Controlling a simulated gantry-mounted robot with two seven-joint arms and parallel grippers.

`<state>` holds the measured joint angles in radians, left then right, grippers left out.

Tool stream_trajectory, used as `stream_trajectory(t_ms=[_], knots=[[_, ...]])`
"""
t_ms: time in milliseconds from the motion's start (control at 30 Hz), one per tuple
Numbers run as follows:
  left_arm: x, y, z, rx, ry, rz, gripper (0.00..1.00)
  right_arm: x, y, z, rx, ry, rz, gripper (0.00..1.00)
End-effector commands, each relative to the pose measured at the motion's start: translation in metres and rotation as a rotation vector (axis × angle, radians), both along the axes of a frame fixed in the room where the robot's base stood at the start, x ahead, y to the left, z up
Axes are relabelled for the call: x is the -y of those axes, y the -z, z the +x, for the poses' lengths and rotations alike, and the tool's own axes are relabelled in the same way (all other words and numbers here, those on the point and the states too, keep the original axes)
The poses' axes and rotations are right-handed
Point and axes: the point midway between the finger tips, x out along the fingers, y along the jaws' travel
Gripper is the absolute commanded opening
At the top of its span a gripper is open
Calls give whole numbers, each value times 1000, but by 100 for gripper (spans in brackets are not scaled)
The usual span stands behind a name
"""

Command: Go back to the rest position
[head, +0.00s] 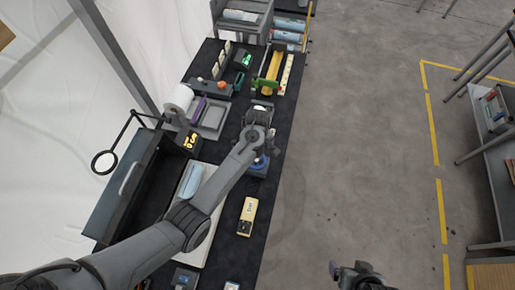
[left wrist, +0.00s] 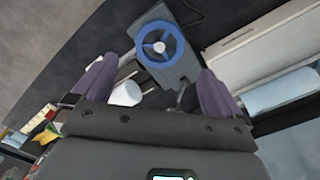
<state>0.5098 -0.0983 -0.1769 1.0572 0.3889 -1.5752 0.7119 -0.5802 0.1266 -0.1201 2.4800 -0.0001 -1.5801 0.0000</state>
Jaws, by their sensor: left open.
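My left arm reaches over the dark workbench (head: 215,245) in the head view. My left gripper (head: 262,110) is above the bench's middle. In the left wrist view its two purple fingers stand wide apart (left wrist: 156,70), with nothing gripped between them. A blue ring-shaped part on a grey base (left wrist: 160,44) shows beyond the fingers; the same blue part shows partly behind my arm in the head view (head: 260,163). My right gripper (head: 350,272) is at the bottom edge of the head view, over the floor; its fingers are too small to read.
A magnifier on an arm (head: 104,162), a white roll (head: 179,100) and a dark open case (head: 122,205) line the bench's left side. A yellow device (head: 248,210) lies near the right edge. The concrete floor (head: 350,130) to the right is clear.

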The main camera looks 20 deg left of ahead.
Motion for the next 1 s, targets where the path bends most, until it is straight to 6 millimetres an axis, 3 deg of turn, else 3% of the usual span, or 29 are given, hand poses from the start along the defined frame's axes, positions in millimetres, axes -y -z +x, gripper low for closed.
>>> stream_trajectory(t_ms=[333,533,767,1000], knots=[[-1,2,-2,2,7,-1,100,-1,0,0,0,4,5,92],[-9,10,-28,30,99,-9,100,-2,-2,0,1,5,9,92],[-31,8,-106,111,363,3,100,-2,-7,1,1,6,10,92],[-49,-34,-204,205,701,61,100,-2,-11,0,0,6,8,92]])
